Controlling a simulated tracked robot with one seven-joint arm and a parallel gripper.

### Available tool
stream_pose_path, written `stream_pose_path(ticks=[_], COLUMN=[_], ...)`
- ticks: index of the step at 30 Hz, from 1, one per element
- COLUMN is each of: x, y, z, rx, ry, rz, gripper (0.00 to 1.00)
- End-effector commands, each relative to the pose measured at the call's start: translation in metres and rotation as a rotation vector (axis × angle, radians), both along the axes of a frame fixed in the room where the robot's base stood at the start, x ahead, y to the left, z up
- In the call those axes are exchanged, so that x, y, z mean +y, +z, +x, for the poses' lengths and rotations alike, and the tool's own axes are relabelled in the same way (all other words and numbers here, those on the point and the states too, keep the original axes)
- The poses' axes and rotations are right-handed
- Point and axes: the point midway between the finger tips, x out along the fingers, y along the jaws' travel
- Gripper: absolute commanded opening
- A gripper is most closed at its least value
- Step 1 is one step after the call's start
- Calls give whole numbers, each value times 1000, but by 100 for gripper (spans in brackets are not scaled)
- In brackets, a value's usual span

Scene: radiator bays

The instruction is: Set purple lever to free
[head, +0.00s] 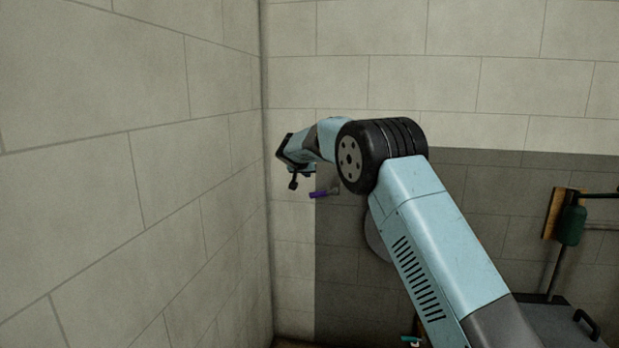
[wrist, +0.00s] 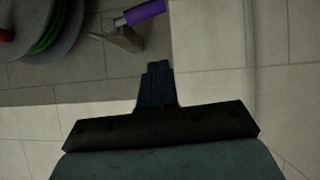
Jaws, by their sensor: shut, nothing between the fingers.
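The purple lever (head: 319,194) shows in the head view on the back wall, just right of and below my gripper. In the wrist view its purple grip (wrist: 144,12) is at the top, joined to a grey metal stem and body (wrist: 122,34). My gripper (head: 293,184) is shut and empty, with its fingers together (wrist: 158,72) in the wrist view. The fingertips are apart from the lever in the picture; the depth between them is hard to tell. No free or other position marking is visible.
A round reel with a green hose (wrist: 45,30) is left of the lever in the wrist view. The left wall (head: 220,200) is close to my gripper. A green-bodied fixture on a wooden board (head: 570,218) and a grey box with a handle (head: 565,322) are at right.

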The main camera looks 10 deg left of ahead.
Motion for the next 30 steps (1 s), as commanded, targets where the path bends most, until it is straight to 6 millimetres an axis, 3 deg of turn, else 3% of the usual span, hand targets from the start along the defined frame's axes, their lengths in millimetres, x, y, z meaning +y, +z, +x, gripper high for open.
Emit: stream_pose_path(ticks=[3,6,8,11,15,18,24,30], x=[2,-1,-6,-23,-60,-84,-113,-110], y=[5,-2,-15,-55,-119,-154,-197,-222], z=[-8,-9,-7,-1,8,12,13,7], rx=[0,5,9,28,67,99,159,197], ry=[1,2,8,25,68,105,161,174], rz=[0,-32,-98,-304,-743,-1076,-1736,-2394], gripper=[0,0,0,0,0,0,0,0])
